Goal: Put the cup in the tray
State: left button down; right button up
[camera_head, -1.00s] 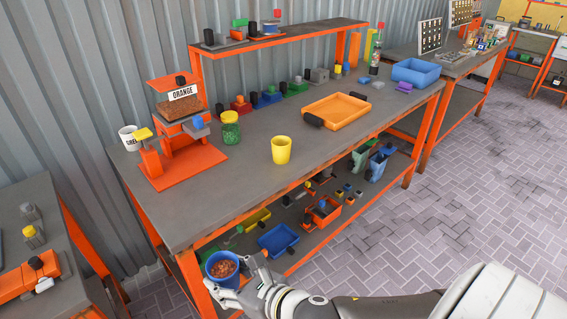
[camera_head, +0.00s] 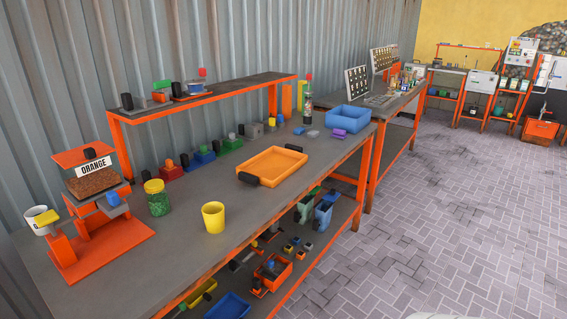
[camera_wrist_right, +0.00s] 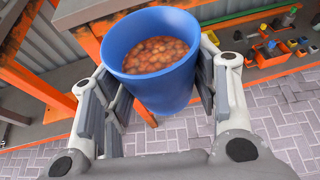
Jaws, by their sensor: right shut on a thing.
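A blue cup (camera_wrist_right: 150,62) filled with orange-brown pellets is held upright between the fingers of my right gripper (camera_wrist_right: 160,95) in the right wrist view. My right gripper is shut on the cup's sides. Neither the cup nor the gripper shows in the head view now. The orange tray (camera_head: 273,167) with dark handles lies on the grey workbench and looks empty. A yellow cup (camera_head: 213,217) stands on the bench, left of and nearer than the tray. My left gripper is not in view.
A blue bin (camera_head: 347,118) is beyond the tray. A lower shelf holds bins. Paved floor at right is clear.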

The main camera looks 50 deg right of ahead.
aim_at(273, 168)
jog(key=i+l, duration=0.15)
jog(key=l, duration=0.2)
jog(key=i+l+z, duration=0.15)
jog(key=l, duration=0.25)
jog(key=i+l, duration=0.1)
jog(key=l, duration=0.25)
jog(key=i+l+z, duration=0.1)
jog(key=l, duration=0.25)
jog(key=i+l, duration=0.2)
jog(key=l, duration=0.15)
jog(key=z, duration=0.05)
